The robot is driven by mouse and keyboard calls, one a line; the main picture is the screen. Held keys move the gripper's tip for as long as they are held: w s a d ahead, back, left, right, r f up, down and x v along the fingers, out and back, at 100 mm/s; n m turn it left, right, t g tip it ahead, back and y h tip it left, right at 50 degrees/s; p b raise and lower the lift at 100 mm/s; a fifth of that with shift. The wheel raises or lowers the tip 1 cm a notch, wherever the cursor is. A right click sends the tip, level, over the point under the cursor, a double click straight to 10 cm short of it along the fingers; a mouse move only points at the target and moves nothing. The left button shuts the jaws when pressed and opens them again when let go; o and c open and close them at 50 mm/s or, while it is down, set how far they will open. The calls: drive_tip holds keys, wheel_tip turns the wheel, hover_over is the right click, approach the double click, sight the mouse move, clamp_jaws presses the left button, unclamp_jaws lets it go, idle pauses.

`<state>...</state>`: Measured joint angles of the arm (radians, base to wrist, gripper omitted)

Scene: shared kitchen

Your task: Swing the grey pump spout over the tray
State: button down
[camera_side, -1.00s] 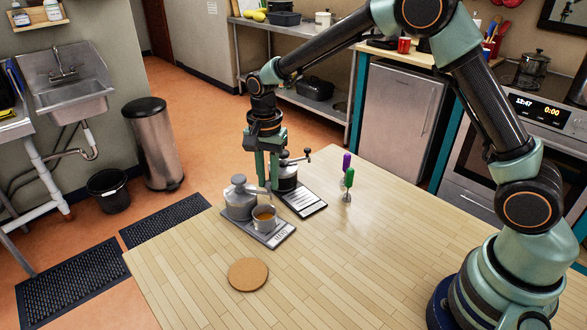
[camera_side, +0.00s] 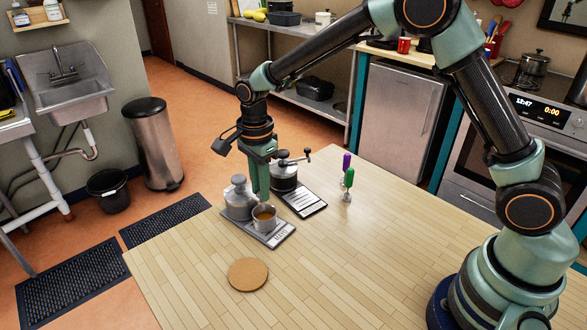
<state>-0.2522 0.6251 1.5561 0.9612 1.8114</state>
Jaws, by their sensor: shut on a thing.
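The grey pump (camera_side: 238,200) stands upright on the left grey tray (camera_side: 284,235), which has a label at its front end. A small metal cup with orange-brown contents (camera_side: 264,217) stands on the same tray, just right of the pump. My gripper (camera_side: 262,197) points down right beside the pump, behind the cup. Its fingers overlap in this view, and it is shut on the pump's spout. The spout itself is hidden by the fingers, so its exact direction cannot be told.
A darker pump (camera_side: 284,178) with a black spout stands close right of my gripper, by a dark tray with a white card (camera_side: 304,201). Purple and green-handled tools (camera_side: 348,180) stand farther right. A round cork mat (camera_side: 248,274) lies in front. The table's right side is clear.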

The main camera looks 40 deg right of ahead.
drive_tip(key=shift+w+r, duration=0.1)
drive_tip(key=c, duration=0.7)
unclamp_jaws()
drive_tip(key=shift+c, duration=0.2)
wheel_tip(320, 180, up, 12)
